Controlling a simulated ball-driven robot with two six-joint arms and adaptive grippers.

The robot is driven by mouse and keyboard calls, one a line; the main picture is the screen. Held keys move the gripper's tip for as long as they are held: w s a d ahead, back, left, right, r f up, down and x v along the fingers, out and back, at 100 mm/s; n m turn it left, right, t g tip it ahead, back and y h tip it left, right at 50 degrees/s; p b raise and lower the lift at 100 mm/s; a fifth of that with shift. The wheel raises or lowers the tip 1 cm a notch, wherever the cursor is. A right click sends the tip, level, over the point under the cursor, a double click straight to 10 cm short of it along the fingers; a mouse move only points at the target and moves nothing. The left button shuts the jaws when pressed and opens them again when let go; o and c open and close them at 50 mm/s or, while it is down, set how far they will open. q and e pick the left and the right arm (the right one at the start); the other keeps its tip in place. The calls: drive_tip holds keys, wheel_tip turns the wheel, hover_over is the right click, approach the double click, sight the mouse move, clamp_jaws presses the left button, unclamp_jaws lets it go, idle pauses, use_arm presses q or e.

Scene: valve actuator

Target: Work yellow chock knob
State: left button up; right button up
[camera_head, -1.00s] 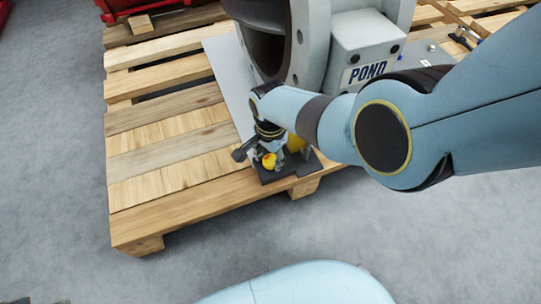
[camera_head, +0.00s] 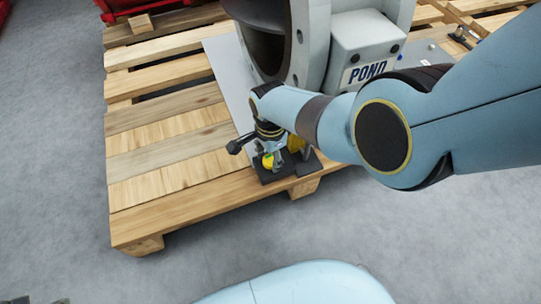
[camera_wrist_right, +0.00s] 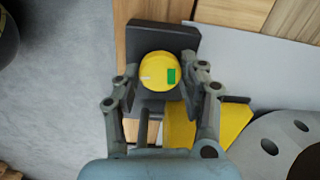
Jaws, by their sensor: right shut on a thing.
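The yellow chock knob (camera_wrist_right: 158,66) is round, with a green patch and a small white mark on its face. It sits on a black block (camera_wrist_right: 185,38) at the pallet's front edge and also shows small in the head view (camera_head: 267,161). My right gripper (camera_wrist_right: 166,82) reaches down over it, shut on the knob with one finger at each side. In the head view the right gripper (camera_head: 270,155) partly covers the knob. A dark fragment at the bottom left edge may be my left gripper (camera_head: 32,301); its jaws cannot be made out.
A large grey valve body (camera_head: 313,45) and a grey box marked POND (camera_head: 362,42) stand close behind on the wooden pallet (camera_head: 170,165). A yellow part (camera_wrist_right: 180,125) is beside the knob's block. The grey floor in front is clear.

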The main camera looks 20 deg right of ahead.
sight(270, 160)
drive_tip(key=o, duration=1.2)
drive_tip(key=shift+c, duration=0.2)
drive_tip(key=shift+r, duration=3.7)
